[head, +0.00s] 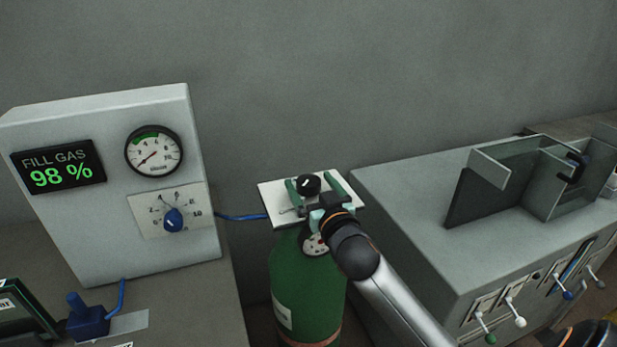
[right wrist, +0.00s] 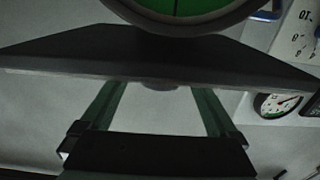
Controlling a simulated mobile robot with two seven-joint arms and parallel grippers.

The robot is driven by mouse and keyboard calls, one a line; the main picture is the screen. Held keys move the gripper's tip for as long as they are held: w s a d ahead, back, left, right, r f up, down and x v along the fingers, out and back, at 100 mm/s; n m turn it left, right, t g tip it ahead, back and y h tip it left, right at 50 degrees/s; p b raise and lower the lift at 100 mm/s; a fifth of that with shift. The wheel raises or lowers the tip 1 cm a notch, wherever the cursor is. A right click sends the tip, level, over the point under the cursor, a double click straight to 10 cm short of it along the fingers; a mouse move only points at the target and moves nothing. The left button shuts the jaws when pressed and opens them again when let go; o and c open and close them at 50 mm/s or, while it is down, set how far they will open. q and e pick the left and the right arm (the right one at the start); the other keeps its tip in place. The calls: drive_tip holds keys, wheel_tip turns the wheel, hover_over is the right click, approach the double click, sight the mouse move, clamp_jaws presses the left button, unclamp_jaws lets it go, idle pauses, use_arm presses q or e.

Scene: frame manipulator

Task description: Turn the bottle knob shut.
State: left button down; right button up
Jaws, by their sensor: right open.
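The green gas bottle (head: 305,290) stands upright between the panel box and the grey bench. Its black knob (head: 307,184) with a white mark sits at the top, in front of a pale plate (head: 270,197). My right gripper (head: 309,178) is open, with one green finger on each side of the knob. I cannot tell whether either finger touches it. In the right wrist view the two green fingers (right wrist: 158,88) reach toward the plate's dark underside (right wrist: 160,52), with part of a round grey piece between them. My left gripper is not in view.
A panel box (head: 110,240) on the left shows "FILL GAS 98 %", a dial gauge (head: 154,151) and a blue selector knob (head: 173,219). A blue hose (head: 240,217) runs toward the bottle. The grey bench (head: 420,200) on the right carries a partitioned fixture (head: 540,180) and front levers.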

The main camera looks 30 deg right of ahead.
drive_tip(key=shift+x, duration=0.8)
drive_tip(key=c, duration=1.4)
